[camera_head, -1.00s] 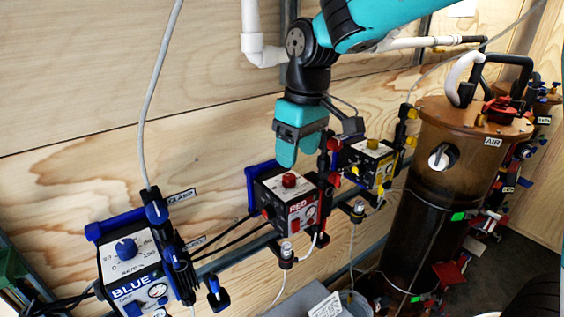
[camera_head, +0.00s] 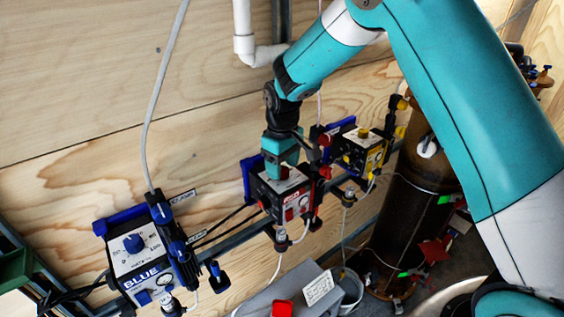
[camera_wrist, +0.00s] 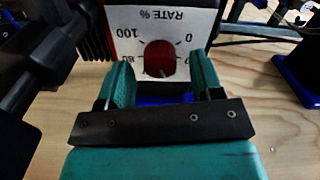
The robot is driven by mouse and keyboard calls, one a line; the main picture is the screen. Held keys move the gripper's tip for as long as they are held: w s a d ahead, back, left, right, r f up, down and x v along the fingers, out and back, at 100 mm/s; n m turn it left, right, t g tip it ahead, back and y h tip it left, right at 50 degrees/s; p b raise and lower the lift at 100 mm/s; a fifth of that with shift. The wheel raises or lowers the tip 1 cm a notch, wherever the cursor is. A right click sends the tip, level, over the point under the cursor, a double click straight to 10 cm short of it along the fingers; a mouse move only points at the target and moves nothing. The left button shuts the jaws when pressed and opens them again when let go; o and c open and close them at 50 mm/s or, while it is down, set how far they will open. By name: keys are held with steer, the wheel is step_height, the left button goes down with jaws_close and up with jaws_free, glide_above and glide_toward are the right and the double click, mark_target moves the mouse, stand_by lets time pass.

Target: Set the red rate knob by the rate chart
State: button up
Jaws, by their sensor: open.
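The red box (camera_head: 294,200) is fixed to the rail along the wooden wall. Its red rate knob (camera_wrist: 160,56) sits on a white dial face (camera_wrist: 195,18) marked RATE %, which reads upside down in the wrist view. My gripper (camera_head: 284,172) points down over this dial. In the wrist view my open gripper (camera_wrist: 161,72) has one finger on each side of the knob's near part, with gaps visible. I cannot read the knob's exact setting. A small white card (camera_head: 318,287) with unreadable print lies on a grey box; I cannot tell if it is the rate chart.
A blue box (camera_head: 143,262) with a blue knob stands at the left. A yellow box (camera_head: 362,150) stands close right of the red one. Hoses and valves crowd the rail. A brown tank (camera_head: 405,215) stands at the right, partly behind my arm.

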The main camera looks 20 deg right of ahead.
steer(key=shift+f, duration=0.5)
steer(key=shift+c, duration=0.3)
steer(key=c, duration=0.9)
steer(key=shift+o, duration=0.2)
